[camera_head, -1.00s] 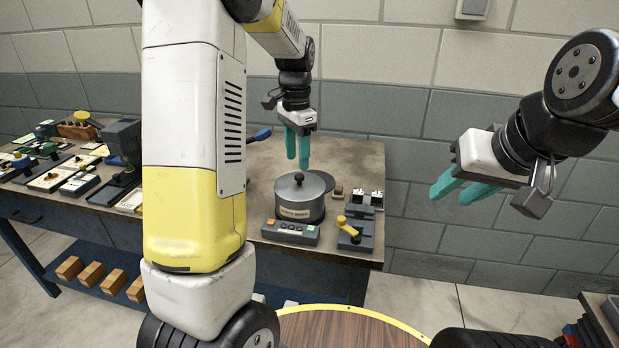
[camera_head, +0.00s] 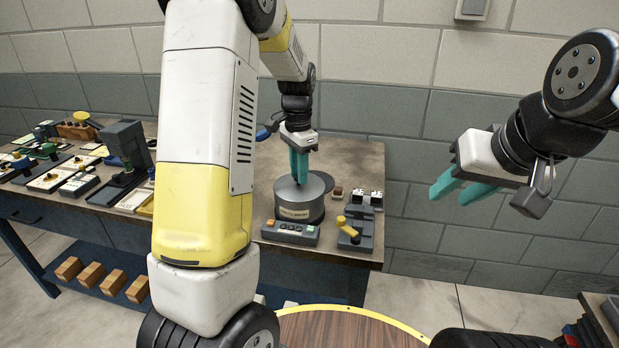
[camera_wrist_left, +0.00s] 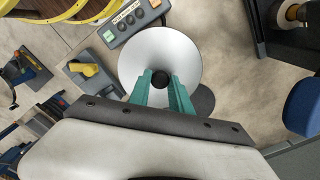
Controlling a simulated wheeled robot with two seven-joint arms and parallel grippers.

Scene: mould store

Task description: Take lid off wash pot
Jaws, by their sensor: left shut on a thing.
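The wash pot (camera_head: 300,212) is a dark grey round pot with a label, standing on the table behind a control box. Its grey metal lid (camera_head: 285,188) sits on top of it. The lid also shows from above in the left wrist view (camera_wrist_left: 160,52) as a pale disc with a black knob (camera_wrist_left: 160,79) at its middle. My left gripper (camera_head: 299,181) points down over the lid, its teal fingers shut on the knob; it also shows in the left wrist view (camera_wrist_left: 161,82). My right gripper (camera_head: 456,190) is open and empty, off to the right in the air.
A grey control box (camera_head: 290,233) stands in front of the pot. A device with a yellow lever (camera_head: 349,226) stands to its right. Several tools and trays fill the table's left part. A wood-topped round surface (camera_head: 350,332) is in front.

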